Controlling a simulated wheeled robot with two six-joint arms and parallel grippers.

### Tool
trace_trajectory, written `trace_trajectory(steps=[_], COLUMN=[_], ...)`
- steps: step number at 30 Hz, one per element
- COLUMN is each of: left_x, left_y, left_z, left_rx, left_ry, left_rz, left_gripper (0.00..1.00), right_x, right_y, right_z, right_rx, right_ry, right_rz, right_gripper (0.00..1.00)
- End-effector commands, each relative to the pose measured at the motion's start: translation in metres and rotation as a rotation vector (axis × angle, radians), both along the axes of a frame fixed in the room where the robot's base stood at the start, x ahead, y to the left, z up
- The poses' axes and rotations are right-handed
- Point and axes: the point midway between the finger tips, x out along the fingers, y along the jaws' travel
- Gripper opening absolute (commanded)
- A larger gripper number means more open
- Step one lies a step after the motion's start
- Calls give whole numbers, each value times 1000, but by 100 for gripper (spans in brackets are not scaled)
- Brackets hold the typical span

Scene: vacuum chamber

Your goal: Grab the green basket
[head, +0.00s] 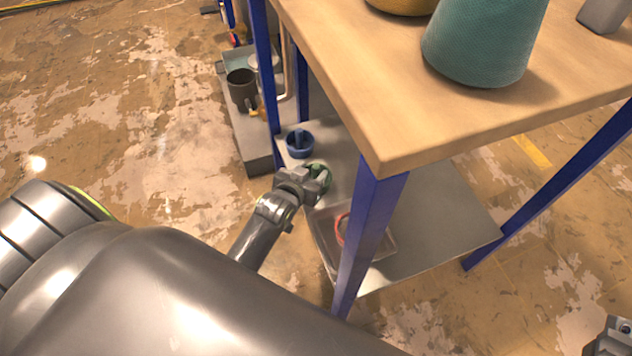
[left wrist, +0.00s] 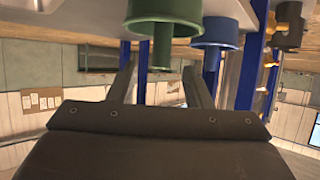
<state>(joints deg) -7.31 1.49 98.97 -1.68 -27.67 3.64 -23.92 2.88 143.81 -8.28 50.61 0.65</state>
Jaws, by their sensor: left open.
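The green basket (head: 322,172) stands on the lower metal shelf of the workbench, partly hidden by my left gripper (head: 314,187). The left wrist view shows the green basket (left wrist: 164,18) upside down at the top, its green handle hanging toward the space between my left fingertips (left wrist: 158,80). The left gripper is open, with one finger on each side of the handle in that picture. Whether the fingers touch it I cannot tell. Part of my right gripper (head: 612,338) shows at the lower right corner of the head view; its jaw state is unclear.
A blue basket (head: 299,145) stands close behind the green one. A clear tray (head: 380,246) with a red item lies nearer on the shelf. The blue table leg (head: 366,225) and wooden top (head: 350,85) are close to the left arm. A teal cone (head: 482,40) stands on top.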

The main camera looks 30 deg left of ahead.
Motion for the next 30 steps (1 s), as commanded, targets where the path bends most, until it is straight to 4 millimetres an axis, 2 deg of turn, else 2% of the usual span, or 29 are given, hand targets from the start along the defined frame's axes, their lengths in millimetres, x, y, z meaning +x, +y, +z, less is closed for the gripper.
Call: trace_trajectory(steps=[4,12,22,30], left_x=[12,13,13,13], left_y=[1,1,1,1], left_z=[-7,-6,-6,-6], left_rx=[1,0,0,0], left_ry=[1,1,1,0], left_rz=[0,0,0,0], left_gripper=[45,44,1,0], right_x=[-1,-1,-1,-1], right_y=[-1,-2,-2,-2], right_z=[-6,-5,-5,-5], right_rx=[16,18,18,18], right_ry=[-13,-14,-14,-13], right_rz=[10,11,11,10], right_gripper=[36,36,36,36])
